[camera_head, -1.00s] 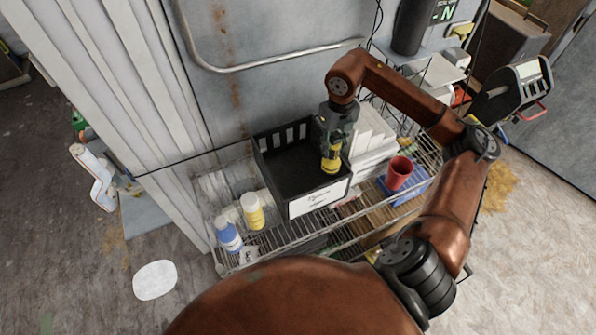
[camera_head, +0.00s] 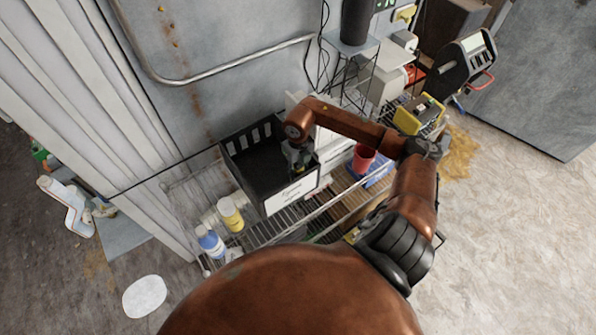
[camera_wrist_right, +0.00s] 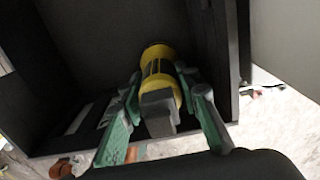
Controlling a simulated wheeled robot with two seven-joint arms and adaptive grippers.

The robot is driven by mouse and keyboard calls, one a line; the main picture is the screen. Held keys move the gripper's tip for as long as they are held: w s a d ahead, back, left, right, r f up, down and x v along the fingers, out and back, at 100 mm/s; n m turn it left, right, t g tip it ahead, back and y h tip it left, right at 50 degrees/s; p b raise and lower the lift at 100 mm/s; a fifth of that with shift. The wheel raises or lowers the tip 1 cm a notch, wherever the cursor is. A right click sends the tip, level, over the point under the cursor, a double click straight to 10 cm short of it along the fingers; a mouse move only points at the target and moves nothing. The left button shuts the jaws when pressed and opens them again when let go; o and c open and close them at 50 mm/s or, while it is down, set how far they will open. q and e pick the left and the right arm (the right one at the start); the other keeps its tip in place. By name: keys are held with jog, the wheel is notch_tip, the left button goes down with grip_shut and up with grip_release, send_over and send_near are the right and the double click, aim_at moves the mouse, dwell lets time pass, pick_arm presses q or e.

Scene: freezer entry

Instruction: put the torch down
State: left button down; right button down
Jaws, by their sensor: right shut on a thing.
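The torch (camera_wrist_right: 158,75) is yellow and black and shows in the right wrist view between the green fingers of my right gripper (camera_wrist_right: 160,105). The gripper is shut on it. In the head view my right gripper (camera_head: 297,160) reaches down into the right part of a black open bin (camera_head: 240,185) with a white label on its front. Whether the torch touches the bin floor cannot be told. My left gripper is not in view.
The bin stands on a wire shelf (camera_head: 275,238). A yellow bottle (camera_head: 231,215) and a blue-and-white bottle (camera_head: 210,242) stand to its left. A red cup (camera_head: 363,158) and white boxes are to its right. A yellow device (camera_head: 418,115) is farther right.

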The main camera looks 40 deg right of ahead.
jog(key=shift+f, duration=0.75)
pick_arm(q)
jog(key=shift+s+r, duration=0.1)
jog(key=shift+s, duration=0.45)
pick_arm(e)
jog(key=shift+f, duration=0.1)
jog(key=c, duration=1.5)
grip_release()
jog(key=shift+o, duration=0.2)
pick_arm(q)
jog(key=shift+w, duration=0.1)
